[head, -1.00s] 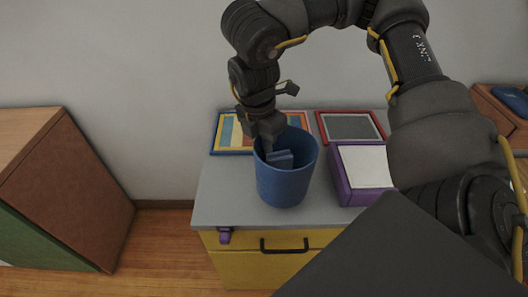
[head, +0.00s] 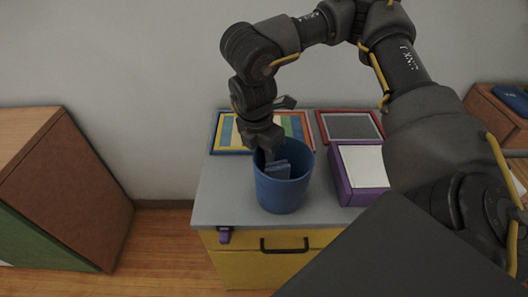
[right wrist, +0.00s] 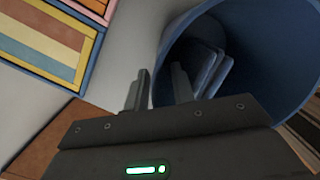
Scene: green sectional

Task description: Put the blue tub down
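The blue tub (head: 282,192) is upright at the front middle of the grey cabinet top (head: 222,200); whether its base touches the top is hard to tell. My right gripper (head: 266,154) reaches down to the tub's back left rim. A blue block-like item (head: 278,170) lies inside the tub. My left gripper is not in view.
A striped picture frame (head: 226,132) lies behind the tub at left, and a red-framed panel (head: 350,126) at back right. A purple box with a white top (head: 362,168) stands close to the tub's right. The cabinet top's left front is clear.

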